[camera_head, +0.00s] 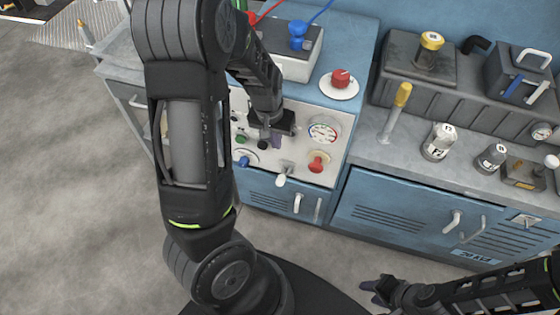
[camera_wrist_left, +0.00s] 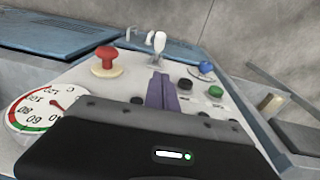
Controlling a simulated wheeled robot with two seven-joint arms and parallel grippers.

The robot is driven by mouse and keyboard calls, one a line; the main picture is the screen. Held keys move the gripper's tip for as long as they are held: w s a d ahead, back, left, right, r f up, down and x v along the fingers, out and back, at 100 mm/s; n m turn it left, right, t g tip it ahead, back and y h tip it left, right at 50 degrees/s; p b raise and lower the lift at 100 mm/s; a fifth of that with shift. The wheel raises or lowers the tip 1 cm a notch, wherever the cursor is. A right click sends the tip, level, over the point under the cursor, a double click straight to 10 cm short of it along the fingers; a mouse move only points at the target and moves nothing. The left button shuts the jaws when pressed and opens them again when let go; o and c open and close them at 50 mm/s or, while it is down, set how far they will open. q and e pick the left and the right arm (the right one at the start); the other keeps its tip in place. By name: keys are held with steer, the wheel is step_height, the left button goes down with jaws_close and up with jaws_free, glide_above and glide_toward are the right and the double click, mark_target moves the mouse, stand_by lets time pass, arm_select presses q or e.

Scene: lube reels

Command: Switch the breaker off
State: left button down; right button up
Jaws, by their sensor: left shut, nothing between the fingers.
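The control panel (camera_head: 240,165) on the blue cabinet carries a white-handled lever (camera_head: 281,180), which I take for the breaker, though no label is readable. The lever also shows in the left wrist view (camera_wrist_left: 157,45), beyond my fingertips, its handle sticking out from the panel. My left gripper (camera_head: 276,141) is shut and empty in front of the panel, between the gauge and the black buttons. Its purple fingers (camera_wrist_left: 161,93) point toward the lever and appear apart from it. My right gripper (camera_head: 376,291) is low at the bottom right, far from the panel; its finger gap is unclear.
Near the lever are a red knob (camera_head: 318,162), a blue knob (camera_head: 246,159), a green button (camera_wrist_left: 215,91) and a round gauge (camera_head: 323,130). A red valve (camera_head: 341,80) sits on the cabinet top.

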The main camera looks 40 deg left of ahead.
arm_select(q)
steer(key=b, duration=0.2)
glide_above(281, 175)
steer(key=a, duration=0.1)
step_height(281, 175, down, 10)
steer(key=shift+d+f+p, duration=0.25)
steer(key=shift+f+p, duration=0.15)
steer(key=shift+f, duration=0.8)
steer(key=shift+s+d+f, duration=0.2)
steer(key=shift+f, duration=0.3)
